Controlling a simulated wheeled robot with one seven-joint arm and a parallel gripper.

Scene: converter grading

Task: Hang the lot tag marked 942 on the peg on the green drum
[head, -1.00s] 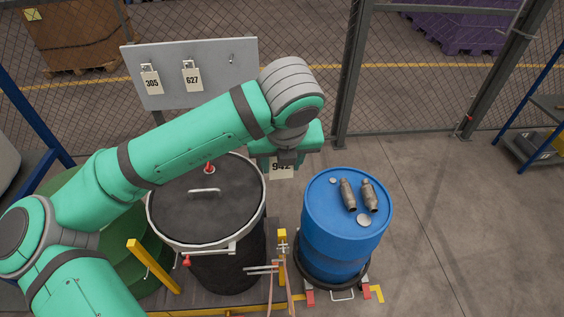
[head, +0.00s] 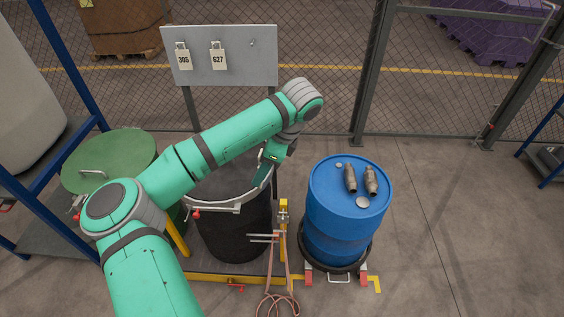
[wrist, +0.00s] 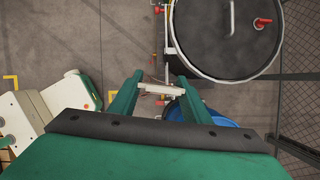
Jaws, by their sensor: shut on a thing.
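My gripper (head: 275,158) is over the right rim of the black drum in the head view. In the wrist view its two green fingers (wrist: 157,92) are shut on a thin pale tag (wrist: 160,89), seen nearly edge-on. Its number does not show now; 942 was readable on it earlier. The head view does not show the tag clearly. The green drum (head: 112,155) stands at the left behind my arm, with a grey handle on its lid. A small red part shows low at its left front; I cannot tell if this is the peg.
The black drum (head: 235,235) stands between the green drum and the blue drum (head: 345,215), which carries metal parts. A grey board (head: 232,70) holds tags 305 (head: 183,58) and 627 (head: 218,58), plus a bare hook. A blue rack post is at left.

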